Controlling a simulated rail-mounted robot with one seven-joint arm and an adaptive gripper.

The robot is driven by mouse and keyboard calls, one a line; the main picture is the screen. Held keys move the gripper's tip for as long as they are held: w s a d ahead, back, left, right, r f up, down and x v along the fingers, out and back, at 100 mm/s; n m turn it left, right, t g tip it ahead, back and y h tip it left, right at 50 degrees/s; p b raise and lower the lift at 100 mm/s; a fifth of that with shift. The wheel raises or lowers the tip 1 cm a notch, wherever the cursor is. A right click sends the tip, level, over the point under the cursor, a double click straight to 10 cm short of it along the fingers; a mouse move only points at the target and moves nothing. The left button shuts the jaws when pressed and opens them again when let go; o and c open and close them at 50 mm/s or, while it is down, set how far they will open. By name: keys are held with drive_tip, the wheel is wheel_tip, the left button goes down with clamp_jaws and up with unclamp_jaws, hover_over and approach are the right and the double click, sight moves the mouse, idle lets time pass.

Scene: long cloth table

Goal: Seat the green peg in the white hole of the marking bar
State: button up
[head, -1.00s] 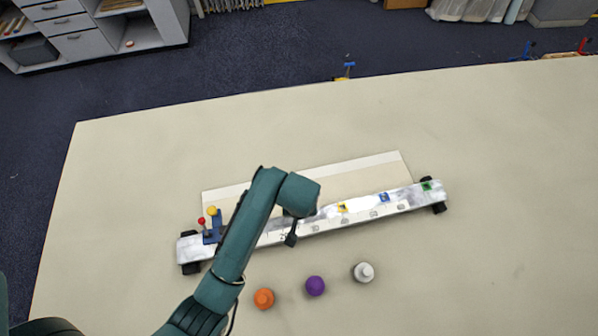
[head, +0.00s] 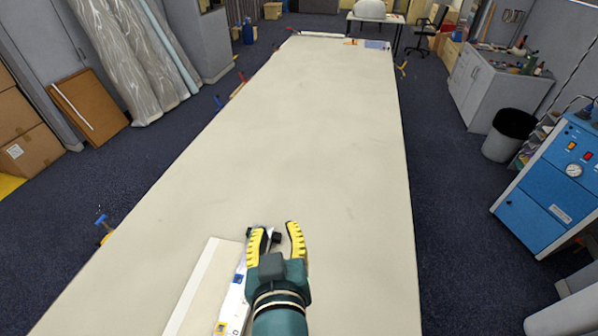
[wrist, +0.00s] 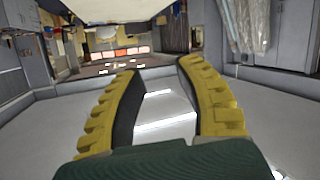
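My gripper (head: 274,230) is open, its two yellow-padded fingers spread, over the far end of the marking bar (head: 234,302) in the head view. The bar is a narrow white strip running to the bottom edge, with a blue square (head: 237,279) and a yellow square (head: 220,327) on it. My gripper and arm cover part of it. A black wheel-like part of the bar shows between the fingers. In the wrist view the open gripper (wrist: 160,70) has nothing between its fingers. I cannot see the green peg or make out the white hole.
A pale flat board (head: 196,290) lies left of the bar. The long cloth table (head: 330,130) is bare beyond the gripper, up to items at its far end.

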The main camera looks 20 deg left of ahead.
drive_tip(key=s+d+r+m+t+h, duration=0.2)
drive_tip(key=d+r+m+t+h, duration=0.1)
drive_tip(key=d+r, duration=0.6)
drive_tip(key=s+d+r+m+t+h, duration=0.3)
drive_tip(key=d+r+t, duration=0.2)
drive_tip(key=d+r, duration=0.4)
wheel_tip(320, 180, up, 2)
drive_tip(key=shift+d+r+t, duration=0.15)
drive_tip(key=shift+r+t, duration=0.05)
drive_tip(key=shift+t, duration=0.2)
drive_tip(key=shift+s+r, duration=0.1)
wheel_tip(320, 180, down, 20)
drive_tip(key=b, duration=1.9)
